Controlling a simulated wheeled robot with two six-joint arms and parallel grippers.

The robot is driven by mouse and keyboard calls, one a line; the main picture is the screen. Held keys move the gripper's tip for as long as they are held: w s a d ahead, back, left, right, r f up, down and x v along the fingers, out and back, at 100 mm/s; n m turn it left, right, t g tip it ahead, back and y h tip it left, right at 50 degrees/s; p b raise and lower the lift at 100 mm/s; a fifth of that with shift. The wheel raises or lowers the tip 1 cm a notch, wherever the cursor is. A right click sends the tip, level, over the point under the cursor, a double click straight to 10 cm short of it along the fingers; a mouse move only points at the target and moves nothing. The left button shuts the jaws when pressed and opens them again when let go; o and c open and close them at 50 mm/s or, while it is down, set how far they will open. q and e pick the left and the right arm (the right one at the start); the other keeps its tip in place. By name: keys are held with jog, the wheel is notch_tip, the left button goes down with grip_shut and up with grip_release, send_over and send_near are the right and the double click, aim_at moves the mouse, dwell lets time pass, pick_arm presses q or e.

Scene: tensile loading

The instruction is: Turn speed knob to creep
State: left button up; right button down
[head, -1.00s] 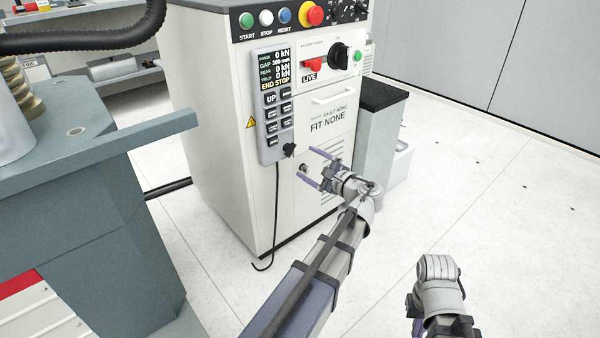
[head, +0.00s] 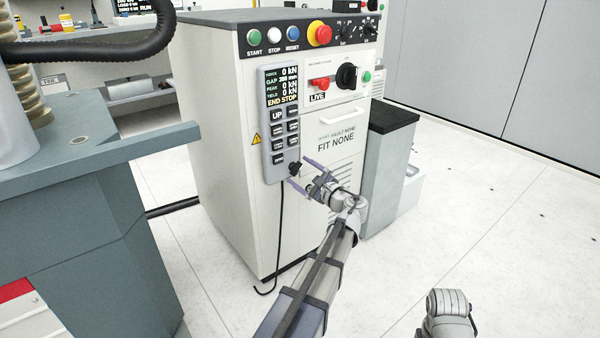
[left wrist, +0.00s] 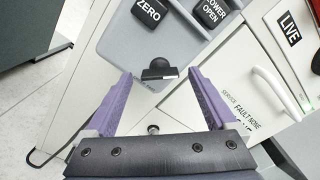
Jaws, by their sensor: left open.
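I see no contact. Only a link of my right arm shows; its gripper is out of view.
The cabinet's top panel has coloured buttons and a red emergency stop (head: 319,34). A red switch (head: 319,84) and black rotary switch (head: 348,76) sit below. A black cable (head: 280,230) hangs from the pendant. A grey machine table (head: 90,140) stands at left. Floor at right is clear.

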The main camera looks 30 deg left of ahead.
pick_arm(q)
jog(key=shift+w+a, duration=0.2)
jog(key=shift+a, duration=0.3)
jog(key=c, duration=1.4)
